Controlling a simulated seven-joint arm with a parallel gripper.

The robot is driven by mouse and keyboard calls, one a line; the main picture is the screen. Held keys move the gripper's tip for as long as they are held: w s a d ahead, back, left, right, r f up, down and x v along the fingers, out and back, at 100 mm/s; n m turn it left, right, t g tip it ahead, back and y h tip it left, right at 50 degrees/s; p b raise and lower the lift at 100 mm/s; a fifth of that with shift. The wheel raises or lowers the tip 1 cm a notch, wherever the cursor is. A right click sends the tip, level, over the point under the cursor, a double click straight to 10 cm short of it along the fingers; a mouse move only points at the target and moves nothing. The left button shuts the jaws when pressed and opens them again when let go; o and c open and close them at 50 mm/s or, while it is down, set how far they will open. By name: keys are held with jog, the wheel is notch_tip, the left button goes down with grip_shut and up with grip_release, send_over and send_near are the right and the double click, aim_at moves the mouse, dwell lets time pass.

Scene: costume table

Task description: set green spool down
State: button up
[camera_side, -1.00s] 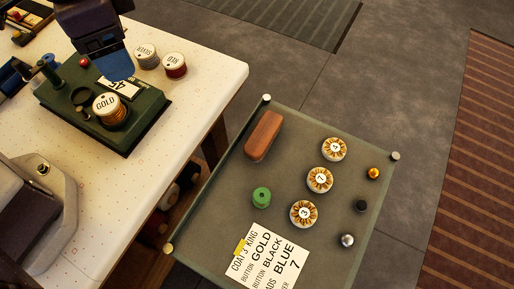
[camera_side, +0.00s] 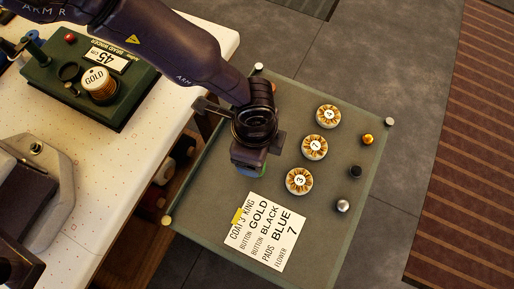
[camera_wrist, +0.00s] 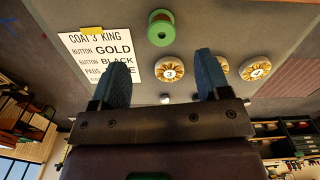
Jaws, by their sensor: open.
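The green spool (camera_wrist: 160,28) stands on the grey-green side table (camera_side: 205,210), beyond my fingertips in the wrist view. In the side view my gripper (camera_side: 250,170) hides nearly all of it. My gripper (camera_wrist: 161,72) is open with its two blue fingers spread. How high the fingertips are above the table is hard to tell.
A printed card (camera_side: 265,231) with a yellow tab lies close to the spool. Three numbered flower discs (camera_side: 299,181) stand to its right, with gold, black and silver buttons (camera_side: 343,206) beyond. A white worktable with a green winder base (camera_side: 90,85) is at left.

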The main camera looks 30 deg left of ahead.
notch_tip(320, 180, down, 9)
jog(key=shift+w+d, duration=0.15)
dwell(0.4)
jog(key=shift+c, duration=0.5)
jog(key=c, duration=1)
